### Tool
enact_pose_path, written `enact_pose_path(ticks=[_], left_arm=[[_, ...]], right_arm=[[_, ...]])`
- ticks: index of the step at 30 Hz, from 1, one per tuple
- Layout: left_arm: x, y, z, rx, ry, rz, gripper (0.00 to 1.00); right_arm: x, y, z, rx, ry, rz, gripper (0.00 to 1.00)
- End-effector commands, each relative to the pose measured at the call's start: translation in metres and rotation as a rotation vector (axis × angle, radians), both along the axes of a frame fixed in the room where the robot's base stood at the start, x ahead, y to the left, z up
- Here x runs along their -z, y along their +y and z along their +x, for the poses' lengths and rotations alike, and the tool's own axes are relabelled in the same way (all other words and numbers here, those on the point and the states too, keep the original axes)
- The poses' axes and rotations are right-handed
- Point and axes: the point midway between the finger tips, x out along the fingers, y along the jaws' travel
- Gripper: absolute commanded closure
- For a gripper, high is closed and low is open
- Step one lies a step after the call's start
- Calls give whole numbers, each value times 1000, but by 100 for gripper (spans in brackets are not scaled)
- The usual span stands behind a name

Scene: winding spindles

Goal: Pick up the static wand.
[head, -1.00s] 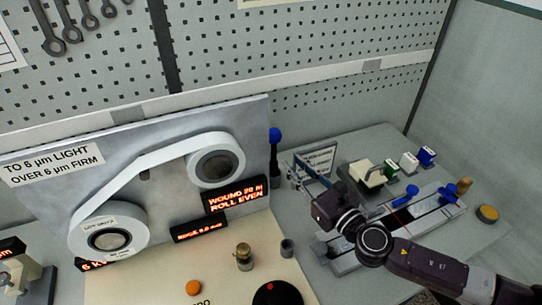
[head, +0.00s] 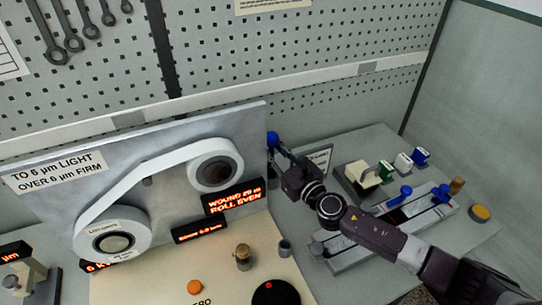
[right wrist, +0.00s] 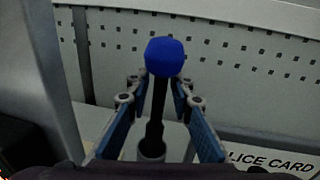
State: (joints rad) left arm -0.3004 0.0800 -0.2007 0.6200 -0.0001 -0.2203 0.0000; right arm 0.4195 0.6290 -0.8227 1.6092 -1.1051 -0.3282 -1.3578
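The static wand (head: 272,139), a black rod with a blue foam-like head, stands upright beside the right end of the grey winding panel. In the right wrist view the static wand (right wrist: 164,58) rises from a round grey holder (right wrist: 151,148). My right gripper (head: 280,152) is at the wand. In the right wrist view its two blue-padded fingers are apart, one on each side of the black rod, with visible gaps. The blue head shows above and beyond the fingertips. My left gripper is not in view.
The winding panel (head: 60,207) with its rolls stands close left of the wand. A small sign (head: 319,158) stands just right of the gripper. A long tray with blue knobs (head: 345,258) lies under my right arm. A pegboard wall (head: 300,60) is behind.

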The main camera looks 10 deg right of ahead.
Motion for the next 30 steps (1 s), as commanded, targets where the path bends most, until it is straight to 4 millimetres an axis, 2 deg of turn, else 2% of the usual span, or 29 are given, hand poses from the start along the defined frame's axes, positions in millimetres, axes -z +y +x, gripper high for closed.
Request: enact_pose_path(ticks=[7, 13, 24, 30], left_arm=[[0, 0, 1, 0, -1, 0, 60], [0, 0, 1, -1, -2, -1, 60], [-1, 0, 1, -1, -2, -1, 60], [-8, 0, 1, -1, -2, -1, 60]], right_arm=[[1, 0, 1, 0, 1, 0, 79], [1, 0, 1, 0, 1, 0, 100], [-1, 0, 1, 1, 0, -1, 100], [-15, 0, 1, 0, -3, 0, 100]])
